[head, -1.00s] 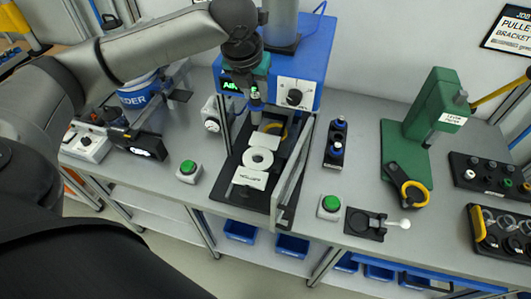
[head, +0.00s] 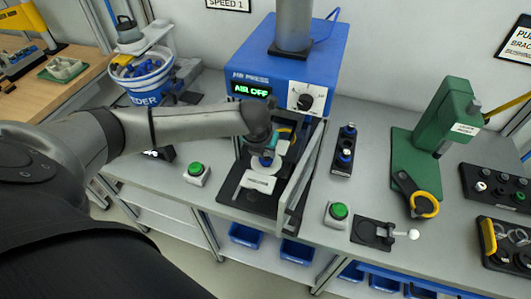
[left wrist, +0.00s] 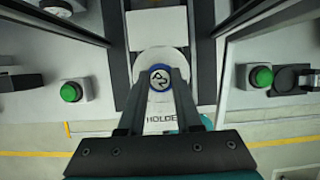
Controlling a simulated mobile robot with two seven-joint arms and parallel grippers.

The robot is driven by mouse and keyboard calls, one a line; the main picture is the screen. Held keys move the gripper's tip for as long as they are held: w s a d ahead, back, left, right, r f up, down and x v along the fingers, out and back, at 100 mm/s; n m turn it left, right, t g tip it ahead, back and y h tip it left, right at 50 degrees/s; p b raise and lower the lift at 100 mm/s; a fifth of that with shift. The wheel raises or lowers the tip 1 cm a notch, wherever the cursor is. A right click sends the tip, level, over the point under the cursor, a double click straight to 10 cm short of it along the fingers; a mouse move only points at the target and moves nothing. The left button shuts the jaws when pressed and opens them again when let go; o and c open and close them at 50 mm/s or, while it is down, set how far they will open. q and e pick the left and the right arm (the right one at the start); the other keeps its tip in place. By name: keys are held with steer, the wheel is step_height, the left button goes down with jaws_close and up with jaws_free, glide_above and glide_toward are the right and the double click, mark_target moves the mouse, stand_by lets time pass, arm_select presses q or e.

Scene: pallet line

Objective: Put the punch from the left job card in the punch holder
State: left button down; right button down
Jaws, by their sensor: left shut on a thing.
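My left gripper (head: 268,160) is inside the air press, low over the white round plate of the punch holder (head: 257,165). In the left wrist view the gripper (left wrist: 160,90) is shut on a punch whose round top (left wrist: 159,73) has a blue rim and dark marking. The punch appears centred over the pale holder plate (left wrist: 146,57), just beyond the partly covered "HOLDER" lettering. I cannot tell whether it is seated or just above. The punch is largely hidden by the gripper in the head view. My right gripper is out of view.
The blue press (head: 283,65) reads "AIR OFF". Its clear guard panel (head: 300,170) stands close on the right. Green buttons (head: 196,169) (head: 339,211) flank it. A black rack (head: 343,152) with blue-ringed parts and a green hand press (head: 433,140) stand further right.

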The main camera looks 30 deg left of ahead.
arm_select(q)
steer(key=shift+f, duration=0.6)
steer(key=c, duration=0.6)
jaws_free()
steer(key=p+v, duration=0.1)
steer(key=v, duration=1.1)
